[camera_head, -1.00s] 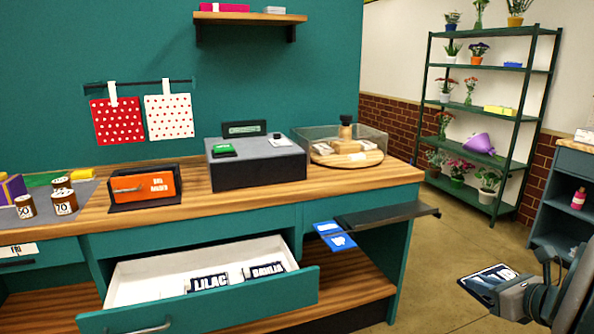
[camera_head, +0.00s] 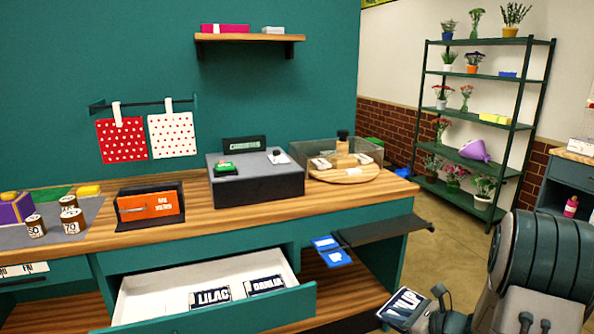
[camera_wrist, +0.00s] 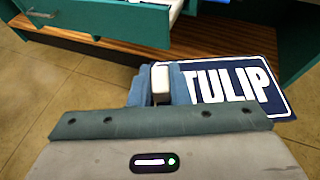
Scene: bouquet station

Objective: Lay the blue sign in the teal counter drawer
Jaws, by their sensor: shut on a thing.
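The blue sign (camera_wrist: 232,82), dark blue with a white border and the word TULIP, is held by my gripper (camera_wrist: 160,88), which is shut on its left end in the wrist view. In the head view the sign (camera_head: 402,304) is at the lower right, tilted, in front of the counter and right of the drawer. The teal counter drawer (camera_head: 215,315) is pulled open. Its white inside (camera_head: 150,296) holds a LILAC sign (camera_head: 210,297) and a DAHLIA sign (camera_head: 265,286) towards the front right; its left part is bare.
A dark pull-out shelf (camera_head: 385,232) sticks out right of the drawer, with bright blue cards (camera_head: 331,250) at its left end. The wooden countertop (camera_head: 400,188) holds a grey box (camera_head: 255,180), an orange box (camera_head: 150,207) and jars. Floor is free right of the counter.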

